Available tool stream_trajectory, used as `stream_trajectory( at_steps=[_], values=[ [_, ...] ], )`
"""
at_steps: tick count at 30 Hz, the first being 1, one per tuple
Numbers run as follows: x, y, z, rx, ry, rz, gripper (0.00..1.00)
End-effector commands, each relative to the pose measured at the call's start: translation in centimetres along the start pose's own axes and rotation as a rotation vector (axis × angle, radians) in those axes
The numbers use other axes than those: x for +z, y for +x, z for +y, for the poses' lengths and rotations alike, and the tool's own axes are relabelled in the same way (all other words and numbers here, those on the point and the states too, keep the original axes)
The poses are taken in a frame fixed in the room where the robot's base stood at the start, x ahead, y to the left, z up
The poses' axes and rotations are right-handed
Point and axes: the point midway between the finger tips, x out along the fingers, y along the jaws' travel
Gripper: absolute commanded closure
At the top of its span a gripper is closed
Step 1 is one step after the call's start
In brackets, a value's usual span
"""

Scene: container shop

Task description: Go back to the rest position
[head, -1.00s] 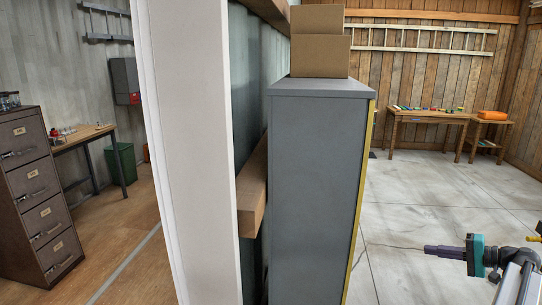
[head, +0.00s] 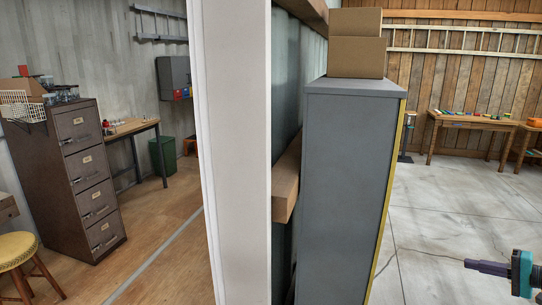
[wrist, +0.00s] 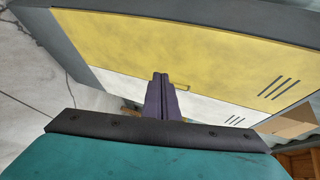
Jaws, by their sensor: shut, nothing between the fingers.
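My gripper (head: 468,264) shows at the lower right edge of the head view, with purple fingers and a teal body. The fingers are shut with nothing between them and point left, toward the grey cabinet (head: 348,190). Floor shows between the fingers and the cabinet in the head view. In the wrist view the shut fingers (wrist: 160,76) stand in front of the cabinet's yellow and white doors (wrist: 190,45). Most of my arm is outside the head view.
A white wall end (head: 235,150) stands left of the cabinet. Cardboard boxes (head: 355,55) sit on the cabinet. A brown filing cabinet (head: 90,170) and a yellow stool (head: 18,250) are at left. A wooden table (head: 470,122) stands far back right. Open floor (head: 450,210) lies right of the cabinet.

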Motion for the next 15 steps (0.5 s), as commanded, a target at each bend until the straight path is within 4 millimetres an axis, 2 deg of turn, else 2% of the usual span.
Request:
stream_trajectory(
  at_steps=[1,8,15],
  values=[
    [0.2,1.0,-0.2,0.000,-0.002,-0.013,1.00],
    [1.0,4.5,-0.2,-0.002,-0.002,-0.060,1.00],
    [2.7,9.9,0.5,-0.005,0.008,-0.135,1.00]
  ],
)
